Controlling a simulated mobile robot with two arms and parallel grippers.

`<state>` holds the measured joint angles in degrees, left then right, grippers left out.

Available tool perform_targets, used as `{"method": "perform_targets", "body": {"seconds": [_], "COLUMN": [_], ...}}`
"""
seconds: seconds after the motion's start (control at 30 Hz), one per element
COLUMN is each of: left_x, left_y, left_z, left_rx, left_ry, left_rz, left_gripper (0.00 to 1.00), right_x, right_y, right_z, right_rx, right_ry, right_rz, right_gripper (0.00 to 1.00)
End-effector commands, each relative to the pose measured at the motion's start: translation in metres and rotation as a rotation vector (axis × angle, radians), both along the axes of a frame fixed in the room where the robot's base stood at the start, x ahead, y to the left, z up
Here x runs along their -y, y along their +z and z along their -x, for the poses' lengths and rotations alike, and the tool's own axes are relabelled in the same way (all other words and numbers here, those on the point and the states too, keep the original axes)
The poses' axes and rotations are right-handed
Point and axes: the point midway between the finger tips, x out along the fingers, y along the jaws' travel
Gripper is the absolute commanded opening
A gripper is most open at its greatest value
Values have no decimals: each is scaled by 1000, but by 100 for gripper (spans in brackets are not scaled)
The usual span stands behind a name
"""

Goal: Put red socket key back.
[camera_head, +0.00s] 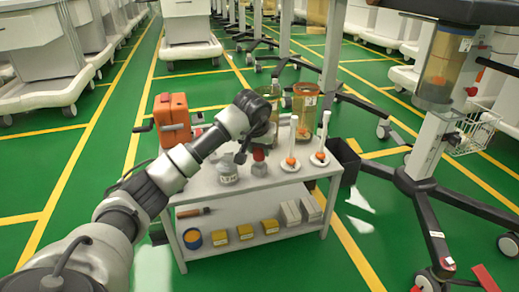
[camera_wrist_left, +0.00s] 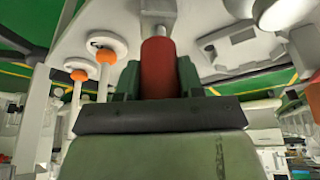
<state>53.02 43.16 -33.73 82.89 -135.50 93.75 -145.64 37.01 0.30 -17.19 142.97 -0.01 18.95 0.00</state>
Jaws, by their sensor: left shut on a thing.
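The red socket key shows in the left wrist view as a red cylinder (camera_wrist_left: 158,68) between the two green fingers of my left gripper (camera_wrist_left: 158,82), which is shut on it. In the head view my left arm reaches over the small white cart (camera_head: 200,187), and the dark left gripper (camera_head: 243,148) is above its top. A red top (camera_head: 259,155) on a grey base shows beside the gripper; I cannot tell whether it is the held key. The key's lower end is hidden. My right gripper is not in view.
Two white stands with orange balls (camera_head: 291,160) are on the cart's right, with amber jars (camera_head: 304,105) behind. An orange box (camera_head: 172,118) is at the back left. The lower shelf holds yellow boxes (camera_head: 270,226). A wheeled stand (camera_head: 420,187) is at right.

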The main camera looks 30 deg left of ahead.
Motion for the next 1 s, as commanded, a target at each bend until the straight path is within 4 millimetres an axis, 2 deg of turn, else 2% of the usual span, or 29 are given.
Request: {"method": "perform_targets", "body": {"seconds": [0.13,0.17,0.3,0.33,0.67,0.73,1.0], "left_x": [0,0,0,0,0,0,6], "left_y": [-2,-3,-2,-3,2,12,67], "left_z": [0,0,0,0,0,3,23], "left_rx": [1,0,0,0,1,2,2], "left_ry": [0,0,0,0,0,0,-1], "left_rz": [-1,-1,0,0,1,-1,-3], "left_gripper": [5,39,60,63,63,63,63], "right_x": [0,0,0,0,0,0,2], "right_y": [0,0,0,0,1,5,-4], "right_z": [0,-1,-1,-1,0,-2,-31], "right_rx": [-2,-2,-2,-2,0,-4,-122], "right_ry": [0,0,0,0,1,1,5], "right_rz": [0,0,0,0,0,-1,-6], "right_gripper": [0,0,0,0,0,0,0]}}
